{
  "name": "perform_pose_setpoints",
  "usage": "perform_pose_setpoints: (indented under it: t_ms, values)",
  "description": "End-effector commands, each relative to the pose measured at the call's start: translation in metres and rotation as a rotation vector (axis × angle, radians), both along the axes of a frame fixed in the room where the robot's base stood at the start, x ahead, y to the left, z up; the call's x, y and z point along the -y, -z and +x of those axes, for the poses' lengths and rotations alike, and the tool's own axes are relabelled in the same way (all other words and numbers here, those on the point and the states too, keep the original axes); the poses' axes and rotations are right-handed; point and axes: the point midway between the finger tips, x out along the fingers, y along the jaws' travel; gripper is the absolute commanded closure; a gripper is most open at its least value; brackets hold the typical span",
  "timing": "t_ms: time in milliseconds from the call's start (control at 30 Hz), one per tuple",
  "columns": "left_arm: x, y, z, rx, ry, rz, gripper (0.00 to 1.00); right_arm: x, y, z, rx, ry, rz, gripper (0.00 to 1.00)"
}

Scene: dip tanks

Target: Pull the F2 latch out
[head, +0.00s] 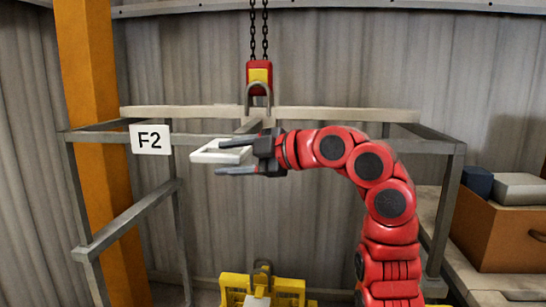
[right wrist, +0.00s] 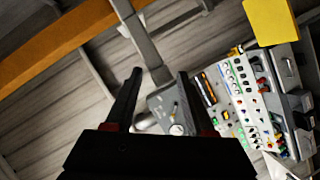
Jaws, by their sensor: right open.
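The F2 sign (head: 150,140) is a white plate at the upper left of the grey metal frame (head: 180,225). My left gripper is not in view.
A red and yellow hook block (head: 259,75) hangs on chains above a pale beam (head: 340,114). A yellow fixture (head: 235,283) stands below. A brown box (head: 500,232) sits on the right bench. The right wrist view shows a control panel (right wrist: 243,92) with coloured buttons.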

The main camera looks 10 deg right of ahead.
Motion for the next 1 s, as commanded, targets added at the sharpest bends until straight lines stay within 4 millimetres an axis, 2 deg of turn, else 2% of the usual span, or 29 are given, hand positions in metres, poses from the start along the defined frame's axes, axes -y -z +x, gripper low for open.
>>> perform_pose_setpoints:
  t_ms: [33, 300, 500, 700, 1000]
  values:
    - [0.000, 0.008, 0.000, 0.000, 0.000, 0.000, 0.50, 0.012, 0.001, -0.006, 0.004, 0.007, 0.000, 0.45]
    - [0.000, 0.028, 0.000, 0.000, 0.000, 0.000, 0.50, 0.069, -0.015, -0.049, 0.004, 0.008, 0.001, 0.45]
    - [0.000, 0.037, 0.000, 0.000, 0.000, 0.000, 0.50, 0.099, -0.025, -0.072, 0.001, 0.004, 0.001, 0.45]
    - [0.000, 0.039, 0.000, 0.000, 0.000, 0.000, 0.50, 0.110, -0.029, -0.082, 0.001, 0.001, 0.001, 0.45]
    - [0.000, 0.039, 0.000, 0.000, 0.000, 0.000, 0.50, 0.111, -0.030, -0.083, 0.002, -0.001, 0.001, 0.45]
